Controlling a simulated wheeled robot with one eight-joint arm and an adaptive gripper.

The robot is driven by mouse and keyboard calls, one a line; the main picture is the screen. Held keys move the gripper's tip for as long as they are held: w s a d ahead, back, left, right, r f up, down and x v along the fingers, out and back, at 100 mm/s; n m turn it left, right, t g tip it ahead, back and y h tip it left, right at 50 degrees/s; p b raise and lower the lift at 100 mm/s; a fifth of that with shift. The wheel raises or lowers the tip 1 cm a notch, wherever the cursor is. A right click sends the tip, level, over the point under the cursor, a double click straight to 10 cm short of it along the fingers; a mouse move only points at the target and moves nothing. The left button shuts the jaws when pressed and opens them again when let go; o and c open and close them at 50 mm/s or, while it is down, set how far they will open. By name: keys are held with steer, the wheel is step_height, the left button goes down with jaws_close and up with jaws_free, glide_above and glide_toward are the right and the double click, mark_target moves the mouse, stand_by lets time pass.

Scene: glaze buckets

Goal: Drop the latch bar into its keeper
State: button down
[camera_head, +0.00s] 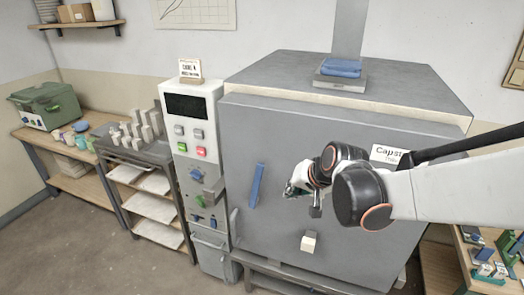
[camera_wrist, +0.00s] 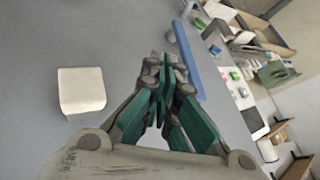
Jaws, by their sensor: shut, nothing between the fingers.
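The blue latch bar (camera_head: 256,185) stands nearly upright, tilted slightly, on the left part of the grey kiln door (camera_head: 280,235). It also shows in the wrist view (camera_wrist: 190,62), just right of my fingers. My gripper (camera_head: 290,188) is in front of the door, to the right of the bar. In the wrist view, its green-padded fingers (camera_wrist: 166,72) are together with nothing between them. The bar looks apart from the fingers. A grey bracket (camera_head: 214,190) sits at the control panel's right edge, left of the bar; I cannot tell for sure whether it is the keeper.
A pale block (camera_head: 308,242) sticks out from the door below my gripper. The control panel (camera_head: 190,110) stands left of the kiln. A cart with pale posts (camera_head: 140,135) and a bench (camera_head: 70,160) are farther left. Open floor lies in front at left.

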mark_target(256, 187)
steer(key=shift+w+a, duration=0.35)
steer(key=shift+w, duration=0.2)
steer(key=shift+f, duration=0.1)
steer(key=w+a+f+b, duration=0.2)
steer(key=w+a+f, duration=0.4)
steer(key=a+f, duration=0.1)
steer(key=shift+w, duration=0.4)
steer(key=shift+a+r, duration=0.1)
steer(key=shift+r, duration=0.05)
